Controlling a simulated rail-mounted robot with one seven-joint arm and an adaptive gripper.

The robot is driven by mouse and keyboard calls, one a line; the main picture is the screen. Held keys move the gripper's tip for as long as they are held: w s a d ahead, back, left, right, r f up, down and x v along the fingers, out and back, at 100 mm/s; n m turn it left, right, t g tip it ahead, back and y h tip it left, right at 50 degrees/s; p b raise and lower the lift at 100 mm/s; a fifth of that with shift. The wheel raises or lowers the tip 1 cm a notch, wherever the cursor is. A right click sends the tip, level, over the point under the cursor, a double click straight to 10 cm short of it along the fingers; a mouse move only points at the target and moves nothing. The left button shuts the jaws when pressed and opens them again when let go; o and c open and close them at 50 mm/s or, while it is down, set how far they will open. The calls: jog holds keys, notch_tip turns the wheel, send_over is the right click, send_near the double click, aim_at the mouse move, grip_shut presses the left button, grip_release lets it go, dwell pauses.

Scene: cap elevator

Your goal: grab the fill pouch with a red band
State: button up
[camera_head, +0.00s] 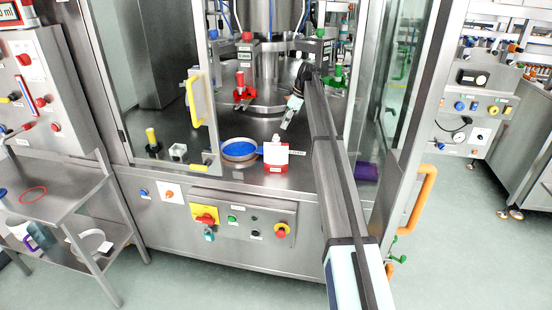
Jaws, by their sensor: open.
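My arm reaches in from the lower right. My gripper (288,120) is past the pouch, above and slightly right of it in the picture, over the deck and apart from it. The gripper is open and empty, though its fingers are small here. Nothing hides the pouch's front.
The blue-filled dish (239,150) is close to the pouch's left. A red clamp-like part (243,92) and a green one (336,79) stand behind. Open glass doors with a yellow handle (195,101) and an orange handle (422,200) flank the opening. Bare deck lies behind the dish.

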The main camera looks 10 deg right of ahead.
aim_at(277, 139)
jog(key=p+x, duration=0.2)
jog(key=x, duration=1)
jog(key=shift+w+f+p, duration=0.1)
jog(key=shift+f+p, duration=0.05)
jog(key=shift+p, duration=0.25)
jog(key=c, duration=0.8)
jog(key=shift+c, duration=0.2)
